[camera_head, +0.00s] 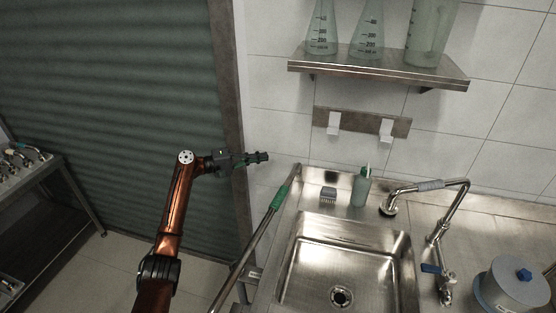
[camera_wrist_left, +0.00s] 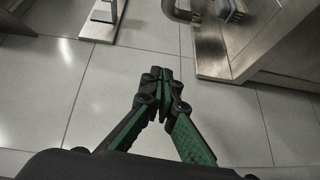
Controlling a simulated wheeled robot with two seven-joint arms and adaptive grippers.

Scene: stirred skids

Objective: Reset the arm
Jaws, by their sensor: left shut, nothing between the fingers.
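My left arm comes in from the lower left in the head view, its copper links bent at the elbow. My left gripper (camera_head: 262,157) points to the right, in front of the door edge and the tiled wall. It is shut and empty. In the left wrist view, the closed fingers of the left gripper (camera_wrist_left: 160,82) meet at their tips above grey floor tiles. Nothing is between them. My right gripper is not in view.
A green-gripped pole (camera_head: 240,262) leans at the left edge of the sink counter. A shelf (camera_head: 380,72) with glassware hangs above.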

